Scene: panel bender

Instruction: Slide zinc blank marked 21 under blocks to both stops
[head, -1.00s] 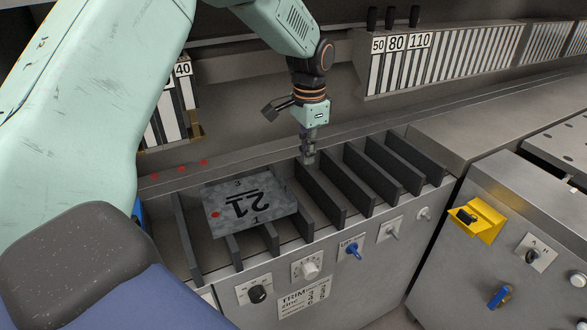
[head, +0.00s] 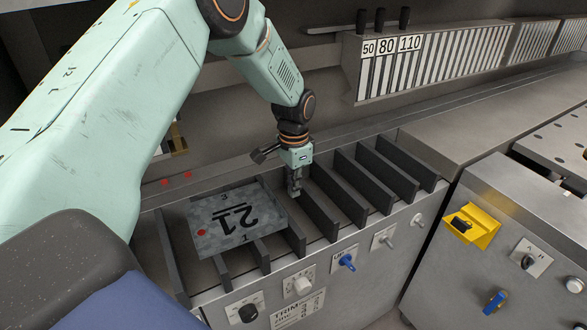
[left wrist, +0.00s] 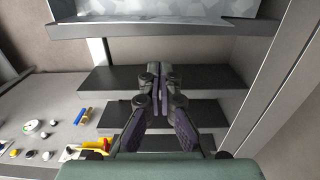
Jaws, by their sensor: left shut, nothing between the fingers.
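The zinc blank marked 21 (head: 238,220) is a mottled grey plate with a red dot. It lies flat across the tops of the dark dividers in the left part of the rack, number upside down in the head view. My left gripper (head: 294,190) is shut and empty, pointing down close beside the blank's right edge; I cannot tell whether it touches. My right gripper is not in view. The stops cannot be made out.
Upright dark dividers (head: 350,188) stand to the right of the gripper with empty slots between. Red dots (head: 188,175) mark the ledge behind. Blocks labelled 50, 80 and 110 (head: 388,75) stand at the back. Knobs and a yellow switch (head: 472,226) sit on the front panels.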

